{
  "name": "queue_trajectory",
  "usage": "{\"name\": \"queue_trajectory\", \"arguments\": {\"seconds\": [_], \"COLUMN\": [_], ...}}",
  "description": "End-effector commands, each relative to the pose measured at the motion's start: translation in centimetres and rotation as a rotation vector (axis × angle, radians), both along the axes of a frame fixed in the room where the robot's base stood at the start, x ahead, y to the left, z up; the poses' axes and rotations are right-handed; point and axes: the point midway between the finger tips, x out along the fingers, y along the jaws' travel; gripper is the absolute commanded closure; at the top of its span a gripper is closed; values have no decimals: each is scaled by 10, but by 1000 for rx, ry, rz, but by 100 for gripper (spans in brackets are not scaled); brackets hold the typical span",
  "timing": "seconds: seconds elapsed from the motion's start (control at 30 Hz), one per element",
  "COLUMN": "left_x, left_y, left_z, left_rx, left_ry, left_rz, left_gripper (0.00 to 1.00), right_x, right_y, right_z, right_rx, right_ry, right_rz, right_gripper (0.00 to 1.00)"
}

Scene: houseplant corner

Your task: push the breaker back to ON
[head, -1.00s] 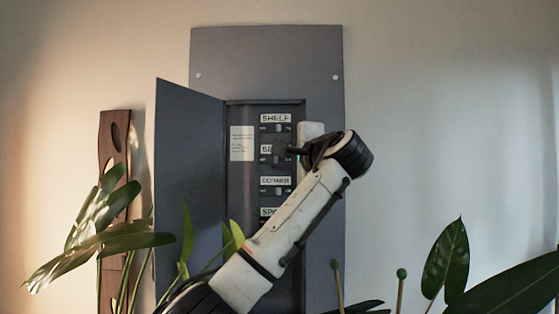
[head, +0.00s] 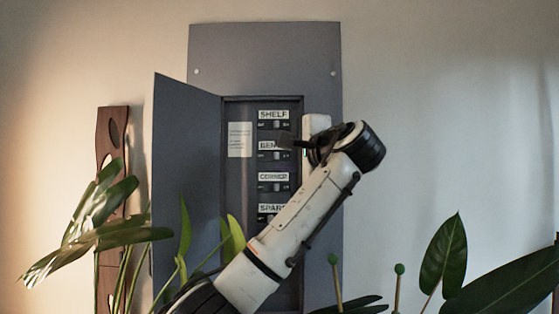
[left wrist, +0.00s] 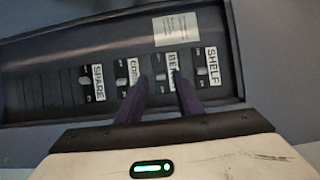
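The grey breaker panel (head: 325,90) on the wall has its door (head: 187,190) swung open to the left. Inside is a column of breakers labelled SHELF (head: 273,115), BENCH (partly hidden) (head: 267,146), CORNER (head: 273,177) and SPARE (head: 271,208). My left gripper (head: 285,141) is in front of the BENCH label, its fingers covering the label's right end. In the left wrist view, the two fingers (left wrist: 161,79) stand apart with the BENCH switch (left wrist: 160,76) showing between them. They hold nothing. I cannot tell which switch is off. My right gripper is not in view.
Leafy plants stand at lower left (head: 105,215) and lower right (head: 445,257), with green-tipped stakes (head: 399,270) near the middle. A wooden board (head: 113,140) leans on the wall left of the door. A paper note (head: 240,139) is inside the panel.

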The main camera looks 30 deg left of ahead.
Motion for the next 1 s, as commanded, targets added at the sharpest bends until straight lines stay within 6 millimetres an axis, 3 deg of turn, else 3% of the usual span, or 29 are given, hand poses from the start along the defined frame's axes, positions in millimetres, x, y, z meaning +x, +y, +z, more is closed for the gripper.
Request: {"name": "queue_trajectory", "arguments": {"seconds": [0.2, 0.4, 1.0], "left_x": [-23, -36, -39], "left_y": [-40, -60, -63], "left_z": [-3, -1, 0], "left_rx": [1, -1, 0], "left_ry": [-3, -1, 0], "left_rz": [-4, -2, 0], "left_gripper": [67, 67, 67], "right_x": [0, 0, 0], "right_y": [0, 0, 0], "right_z": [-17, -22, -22], "right_rx": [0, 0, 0], "right_ry": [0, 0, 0], "right_rz": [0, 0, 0], "right_gripper": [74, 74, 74]}}
